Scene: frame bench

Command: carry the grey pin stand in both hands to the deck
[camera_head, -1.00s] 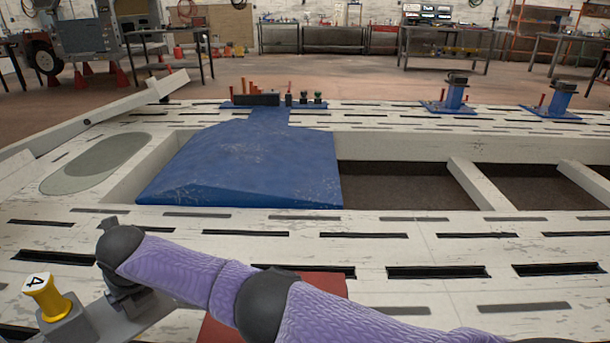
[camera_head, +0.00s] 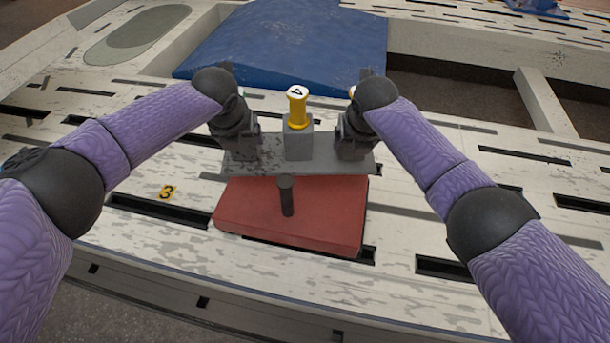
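The grey pin stand (camera_head: 270,166) is a flat bar with a grey block in its middle. A yellow pin (camera_head: 297,108) marked 4 stands upright in the block. My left gripper (camera_head: 238,153) is at the bar's left end and my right gripper (camera_head: 352,151) at its right end. Both appear shut on the bar, though the fingertips are mostly hidden. The stand is level, over the far edge of a red pad (camera_head: 290,222); I cannot tell how high. The deck (camera_head: 440,150) is the worn white slotted surface around it.
A dark post (camera_head: 286,196) rises in front of the bar, over the red pad. A yellow 3 label (camera_head: 168,192) lies on the deck at left. A blue sloped panel (camera_head: 300,45) and dark open bays (camera_head: 450,88) lie beyond. The deck's front edge is near me.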

